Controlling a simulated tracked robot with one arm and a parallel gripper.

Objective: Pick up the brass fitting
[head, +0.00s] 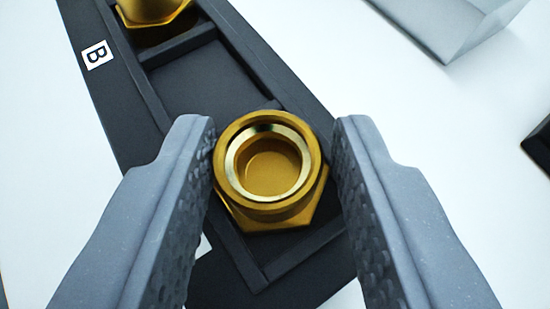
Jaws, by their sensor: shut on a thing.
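A brass fitting (269,178) with a round, open top and a hexagonal base is in the middle of the head view. My gripper (272,135) is shut on it, with one grey textured finger on its left and one on its right. The fitting shows over the near part of a long black tray (135,115). I cannot tell whether its base still touches the tray floor. A second brass fitting (152,12) stands in the tray's far part, cut off by the top edge of the picture.
The tray has raised walls and dividers, and an empty compartment (205,78) lies between the two fittings. A grey bin (455,25) is at the upper right. A dark object (540,145) is at the right edge. White surface lies around.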

